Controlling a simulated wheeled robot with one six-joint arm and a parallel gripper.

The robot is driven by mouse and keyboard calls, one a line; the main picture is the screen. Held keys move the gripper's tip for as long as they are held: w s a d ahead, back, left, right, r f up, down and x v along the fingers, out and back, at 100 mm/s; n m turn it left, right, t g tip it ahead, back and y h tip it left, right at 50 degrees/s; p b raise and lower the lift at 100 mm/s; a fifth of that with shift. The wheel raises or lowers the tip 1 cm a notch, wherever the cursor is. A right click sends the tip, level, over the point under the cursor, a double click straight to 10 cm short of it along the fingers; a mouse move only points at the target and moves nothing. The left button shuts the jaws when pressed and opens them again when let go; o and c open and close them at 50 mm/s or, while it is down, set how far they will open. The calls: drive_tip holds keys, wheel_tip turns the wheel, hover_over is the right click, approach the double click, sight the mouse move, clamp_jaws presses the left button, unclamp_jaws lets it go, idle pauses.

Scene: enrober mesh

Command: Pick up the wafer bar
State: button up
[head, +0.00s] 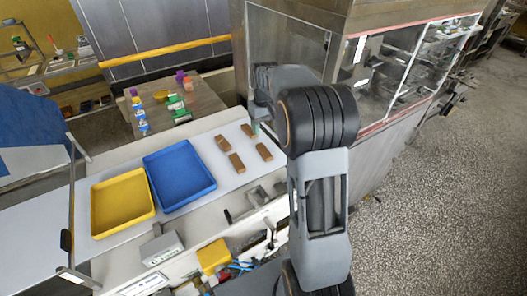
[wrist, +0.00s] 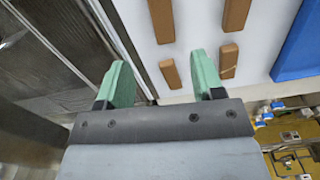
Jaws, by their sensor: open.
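Several brown bars lie apart on the white belt. In the head view one bar (head: 222,142) at back left looks darker and more uneven than the bar (head: 248,130) at back right and the two front bars (head: 237,163) (head: 264,151). I cannot tell by name which is the wafer bar. In the wrist view my gripper (wrist: 161,66) is open and empty, with green fingers. A plain bar (wrist: 171,73) shows between the fingers, and an uneven bar (wrist: 229,61) shows right of the right finger. In the head view my arm mostly hides the gripper.
A blue tray (head: 183,176) and a yellow tray (head: 122,203) sit left of the bars. A table (head: 205,100) with bottles stands behind the belt. The glass-fronted machine (head: 290,47) rises behind my arm. Bare belt lies between the bars and the blue tray.

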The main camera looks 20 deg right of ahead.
hover_over(264, 150)
wheel_tip(264, 150, down, 6)
drive_tip(key=shift+d+r, duration=0.1)
drive_tip(key=shift+r, duration=0.1)
drive_tip(key=shift+f+p, duration=1.1)
drive_tip(key=shift+f, duration=1.65)
drive_tip(key=c, duration=0.8)
